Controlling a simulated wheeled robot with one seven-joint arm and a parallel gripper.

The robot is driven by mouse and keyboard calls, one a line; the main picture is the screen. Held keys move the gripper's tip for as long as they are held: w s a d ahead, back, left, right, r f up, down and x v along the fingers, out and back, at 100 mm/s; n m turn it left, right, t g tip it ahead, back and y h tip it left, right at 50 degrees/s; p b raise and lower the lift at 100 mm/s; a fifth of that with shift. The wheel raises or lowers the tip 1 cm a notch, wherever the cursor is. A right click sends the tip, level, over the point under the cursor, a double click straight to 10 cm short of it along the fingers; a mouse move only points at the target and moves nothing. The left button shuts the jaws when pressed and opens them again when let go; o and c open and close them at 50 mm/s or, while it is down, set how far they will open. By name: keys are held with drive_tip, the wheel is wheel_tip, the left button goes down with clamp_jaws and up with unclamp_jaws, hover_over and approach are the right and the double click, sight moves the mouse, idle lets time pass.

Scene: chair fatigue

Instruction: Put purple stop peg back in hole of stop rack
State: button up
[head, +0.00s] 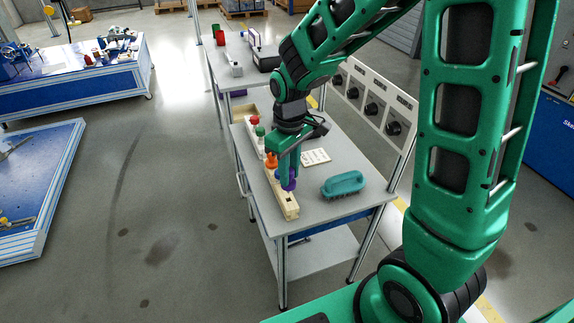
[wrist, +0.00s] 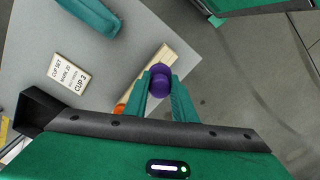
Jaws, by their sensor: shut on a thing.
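The purple stop peg (head: 288,182) is between the fingers of my gripper (head: 288,176), which is shut on it. In the wrist view the peg's round purple top (wrist: 160,80) sits between the two green fingertips (wrist: 160,88). The stop rack (head: 289,207) is a long pale wooden bar along the left side of the table. The peg is over the near part of the rack; I cannot tell whether its lower end is in a hole. The rack also shows behind the peg in the wrist view (wrist: 166,55).
Orange (head: 271,160), green (head: 260,131) and red (head: 254,120) pegs stand farther back along the rack. A teal brush (head: 343,184) lies on the grey table (head: 325,212) to the right. A white label card (head: 315,156) lies behind it. A panel with black knobs (head: 375,108) borders the table's right side.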

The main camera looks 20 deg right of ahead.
sight(289, 187)
drive_tip(key=shift+f, duration=0.95)
drive_tip(key=shift+s+f, duration=0.1)
drive_tip(key=shift+f, duration=1.9)
idle(1.0)
drive_tip(key=o, duration=1.1)
wheel_tip(289, 187, up, 11)
drive_tip(key=shift+f, duration=0.15)
